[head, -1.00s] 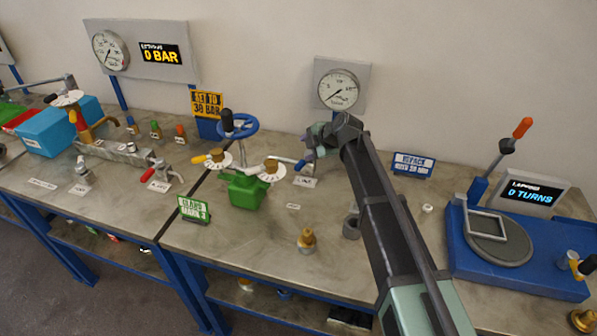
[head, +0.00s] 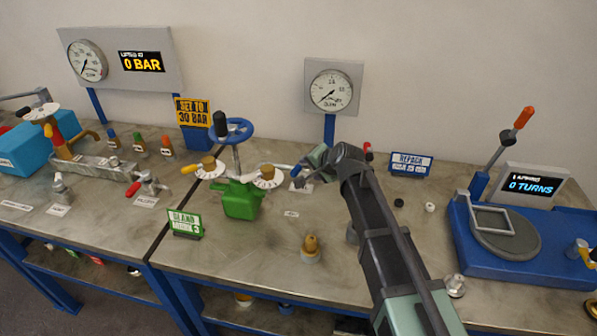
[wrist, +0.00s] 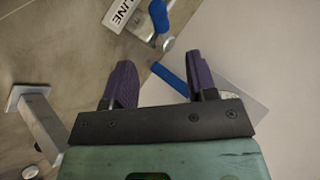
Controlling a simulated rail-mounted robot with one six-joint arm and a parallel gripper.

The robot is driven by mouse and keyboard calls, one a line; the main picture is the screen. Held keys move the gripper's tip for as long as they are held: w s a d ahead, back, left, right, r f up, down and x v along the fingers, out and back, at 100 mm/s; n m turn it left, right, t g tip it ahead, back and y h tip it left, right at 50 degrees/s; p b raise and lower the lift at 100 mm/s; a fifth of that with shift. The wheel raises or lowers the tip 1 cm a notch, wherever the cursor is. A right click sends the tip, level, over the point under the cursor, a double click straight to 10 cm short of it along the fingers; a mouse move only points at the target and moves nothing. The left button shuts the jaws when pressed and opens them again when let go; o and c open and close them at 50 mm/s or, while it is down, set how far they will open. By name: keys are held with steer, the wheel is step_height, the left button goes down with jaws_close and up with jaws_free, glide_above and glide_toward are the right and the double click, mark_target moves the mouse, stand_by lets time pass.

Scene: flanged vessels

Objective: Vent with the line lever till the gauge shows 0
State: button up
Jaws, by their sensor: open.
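The line lever shows a blue handle (wrist: 159,16) beside a "LINE" label (wrist: 124,12) in the wrist view, beyond my fingertips. In the head view its label (head: 300,186) lies on the bench, and my gripper (head: 304,170) partly hides the lever. My gripper (wrist: 160,72) is open, with two purple fingers apart and no lever between them. A round gauge (head: 331,89) stands behind my gripper, its needle toward the lower left; its exact reading is too small to tell. A larger gauge (head: 87,61) at the left stands beside a "0 BAR" display (head: 141,62).
A green valve body (head: 240,200) with a blue handwheel (head: 232,130) stands left of my arm. A brass fitting (head: 310,247) stands in front. A blue base (head: 520,265) with an upright orange-tipped lever (head: 523,118) is at the right. A blue post (head: 330,128) supports the gauge.

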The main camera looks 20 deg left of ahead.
mark_target(298, 170)
steer(key=b+x, duration=0.6)
steer(key=x, duration=0.3)
steer(key=shift+w+f, duration=0.15)
steer(key=shift+f, duration=0.15)
steer(key=shift+w+a+f, duration=0.15)
steer(key=shift+w+a, duration=0.05)
steer(key=shift+a, duration=0.15)
jaws_close()
